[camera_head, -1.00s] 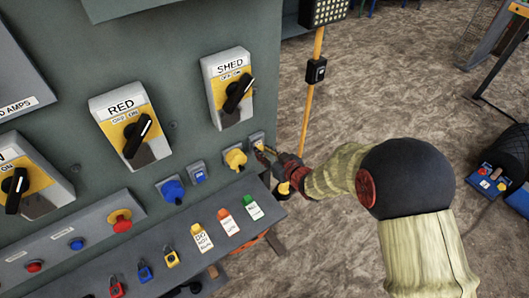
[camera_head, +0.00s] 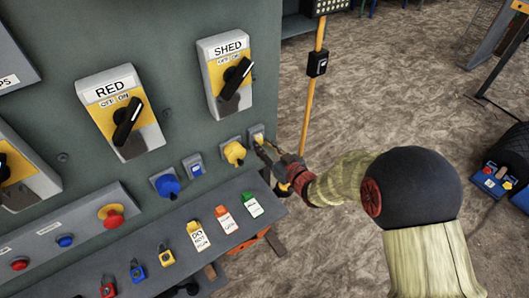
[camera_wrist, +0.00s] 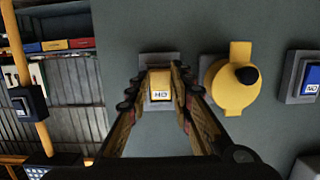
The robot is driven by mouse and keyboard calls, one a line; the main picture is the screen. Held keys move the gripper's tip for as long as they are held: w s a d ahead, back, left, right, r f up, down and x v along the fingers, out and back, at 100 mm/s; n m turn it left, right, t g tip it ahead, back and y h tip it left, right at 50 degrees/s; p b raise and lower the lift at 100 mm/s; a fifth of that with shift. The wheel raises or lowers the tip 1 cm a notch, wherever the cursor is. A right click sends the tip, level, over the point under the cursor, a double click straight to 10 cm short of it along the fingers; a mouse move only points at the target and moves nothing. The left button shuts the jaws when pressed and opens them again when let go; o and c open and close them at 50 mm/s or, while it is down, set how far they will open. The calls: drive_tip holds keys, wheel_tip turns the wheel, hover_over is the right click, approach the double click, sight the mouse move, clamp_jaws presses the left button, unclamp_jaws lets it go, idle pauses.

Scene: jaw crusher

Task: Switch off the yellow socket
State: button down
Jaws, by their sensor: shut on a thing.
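The yellow socket (camera_head: 234,153) is a round yellow fitting on the grey panel, and it also shows in the wrist view (camera_wrist: 233,84). Beside it is a yellow switch (camera_head: 257,137) on a grey plate. In the wrist view this switch (camera_wrist: 160,87) shows a yellow face with a small white label at its lower edge. My gripper (camera_head: 264,148) is at this switch, with a finger on either side of it in the wrist view (camera_wrist: 160,70). The jaws are shut on the switch. The exact contact at the fingertips is hard to see.
A blue socket (camera_head: 167,186) and blue switch (camera_head: 193,166) sit left of the yellow socket. Rotary switches marked RED (camera_head: 121,112) and SHED (camera_head: 226,75) are above. A shelf with tags and padlocks (camera_head: 168,256) juts out below. A yellow post (camera_head: 311,105) stands right.

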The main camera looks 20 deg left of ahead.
drive_tip(key=b, duration=0.2)
drive_tip(key=shift+f+t+y+b, duration=0.35)
drive_tip(key=shift+f+t+y, duration=0.05)
drive_tip(key=shift+r+b, duration=0.15)
drive_tip(key=shift+b, duration=0.15)
drive_tip(key=c, duration=1.6)
unclamp_jaws()
drive_tip(key=shift+o, duration=0.2)
drive_tip(key=f+v, duration=0.1)
drive_tip(key=v, duration=1)
drive_tip(key=shift+s+d+r, duration=0.25)
drive_tip(key=shift+s+d, duration=0.05)
drive_tip(key=shift+d, duration=0.05)
